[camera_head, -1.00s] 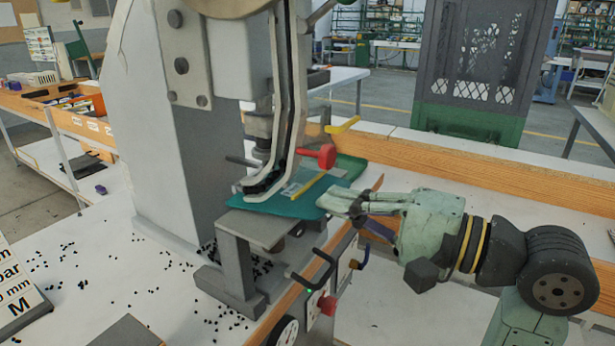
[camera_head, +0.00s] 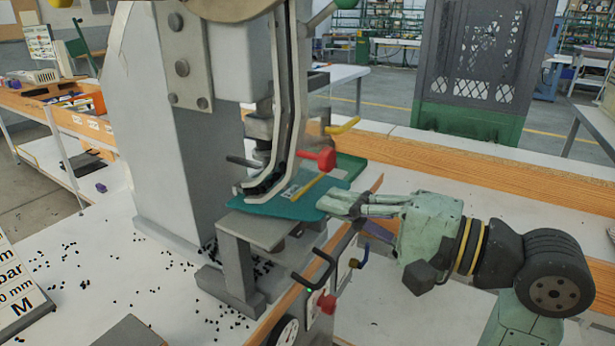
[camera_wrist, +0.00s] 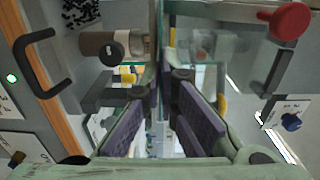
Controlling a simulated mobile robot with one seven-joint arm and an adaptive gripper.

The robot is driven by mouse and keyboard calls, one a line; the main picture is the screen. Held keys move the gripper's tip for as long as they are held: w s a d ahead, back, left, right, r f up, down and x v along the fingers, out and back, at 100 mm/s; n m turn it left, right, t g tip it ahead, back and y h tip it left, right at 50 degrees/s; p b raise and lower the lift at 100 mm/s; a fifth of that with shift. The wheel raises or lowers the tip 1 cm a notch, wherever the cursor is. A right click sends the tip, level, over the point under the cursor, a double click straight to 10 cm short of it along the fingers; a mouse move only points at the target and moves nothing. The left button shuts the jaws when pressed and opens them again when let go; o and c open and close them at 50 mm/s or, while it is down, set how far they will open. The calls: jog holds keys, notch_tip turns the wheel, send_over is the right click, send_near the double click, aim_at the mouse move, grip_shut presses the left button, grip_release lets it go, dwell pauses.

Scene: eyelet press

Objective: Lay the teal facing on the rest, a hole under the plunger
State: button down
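The teal facing (camera_head: 309,203) is a thin flat sheet in the head view. It reaches over the grey rest (camera_head: 252,228) and under the press's plunger (camera_head: 261,128), behind the bent metal guard. I cannot tell whether it touches the rest. Its holes are hidden or too small to make out. My gripper (camera_head: 345,204) is at the facing's near right edge, fingers closed on it. In the wrist view the facing shows edge-on as a thin upright strip (camera_wrist: 160,40), running down between the fingertips of my gripper (camera_wrist: 171,76).
The press body (camera_head: 195,130) rises left of the facing. A red knob (camera_head: 320,158) and yellow lever (camera_head: 342,126) stand close above it. A black hook handle (camera_head: 318,268) is below my gripper. Small black bits lie on the white bench. A dark crate (camera_head: 475,60) stands behind.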

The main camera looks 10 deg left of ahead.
dwell(0.3)
jog(key=c, duration=1.7)
grip_release()
jog(key=p+v, duration=0.1)
jog(key=v, duration=0.6)
